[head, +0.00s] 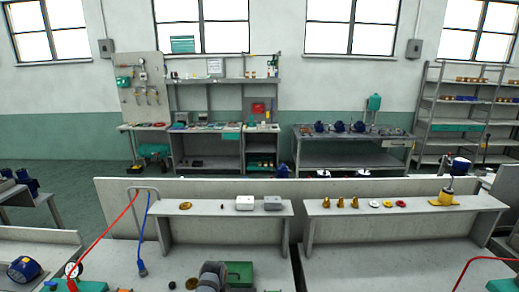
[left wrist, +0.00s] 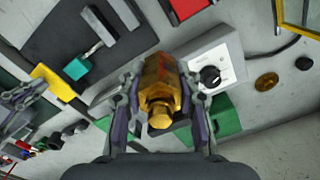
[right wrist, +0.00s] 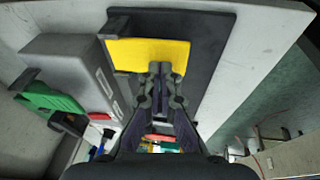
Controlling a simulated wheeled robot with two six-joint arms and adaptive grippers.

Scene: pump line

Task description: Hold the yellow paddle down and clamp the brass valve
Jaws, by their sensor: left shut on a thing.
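The brass valve (left wrist: 158,80) is between the fingers of my left gripper (left wrist: 160,88), which is shut on it, in the left wrist view. The yellow paddle (right wrist: 150,53) lies at the dark plate (right wrist: 205,45) in the right wrist view. My right gripper (right wrist: 161,70) has its fingertips together over the paddle's near edge; I cannot tell whether they press on it. A yellow plate that looks like the paddle also shows in the left wrist view (left wrist: 52,82). A green-handled clamp (right wrist: 50,100) sits beside a grey block (right wrist: 75,65).
A white box with a black dial (left wrist: 212,72) is beside the valve, with green parts (left wrist: 225,115) below it. A brass disc (left wrist: 266,79) lies on the bench. In the head view, a shelf (head: 225,209) and a green box (head: 240,272) stand ahead.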

